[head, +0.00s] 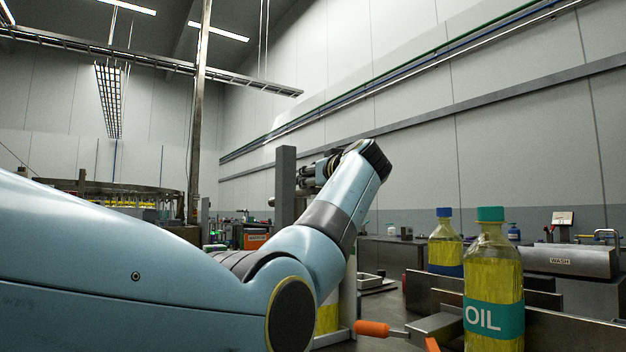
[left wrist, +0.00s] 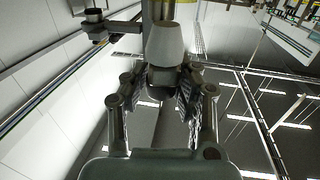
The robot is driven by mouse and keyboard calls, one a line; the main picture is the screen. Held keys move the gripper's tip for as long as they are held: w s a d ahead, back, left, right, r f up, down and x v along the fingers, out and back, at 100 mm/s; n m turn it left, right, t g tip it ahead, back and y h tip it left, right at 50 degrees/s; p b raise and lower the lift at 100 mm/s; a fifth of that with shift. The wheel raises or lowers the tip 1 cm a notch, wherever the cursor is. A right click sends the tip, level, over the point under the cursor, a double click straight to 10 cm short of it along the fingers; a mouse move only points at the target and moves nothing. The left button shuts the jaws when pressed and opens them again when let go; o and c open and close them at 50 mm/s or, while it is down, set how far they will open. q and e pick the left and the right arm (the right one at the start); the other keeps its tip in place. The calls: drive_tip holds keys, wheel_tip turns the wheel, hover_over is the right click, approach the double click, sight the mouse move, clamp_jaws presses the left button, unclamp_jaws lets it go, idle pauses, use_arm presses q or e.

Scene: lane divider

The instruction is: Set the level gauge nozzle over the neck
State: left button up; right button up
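My left gripper (head: 312,172) shows small in the head view, partly hidden behind my raised wrist. In the left wrist view its two fingers (left wrist: 164,80) converge on the dark collar of a pale tapered piece (left wrist: 167,45), which looks like the level gauge nozzle. The fingers appear closed on it. An upright column stands behind this piece. A yellow-filled bottle (head: 327,316) stands below my forearm in the head view, its neck hidden by the arm. I cannot tell how the nozzle sits relative to any neck. My right gripper is in neither view.
A grey post (head: 285,187) stands beside the left gripper. An OIL bottle with a teal cap (head: 492,275) and another yellow bottle (head: 445,246) stand at the right, by metal divider plates (head: 560,325). An orange handle (head: 372,328) sticks out near the front.

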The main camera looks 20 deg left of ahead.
use_arm(q)
drive_tip(key=o, duration=0.4)
drive_tip(key=shift+w+d, duration=0.1)
drive_tip(key=shift+d, duration=0.05)
drive_tip(key=shift+o, duration=0.3)
drive_tip(key=shift+r, duration=0.1)
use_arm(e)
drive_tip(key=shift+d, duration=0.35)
use_arm(q)
drive_tip(key=v, duration=0.7)
drive_tip(key=shift+s, duration=0.2)
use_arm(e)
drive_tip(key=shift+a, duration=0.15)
use_arm(q)
drive_tip(key=shift+d, duration=0.1)
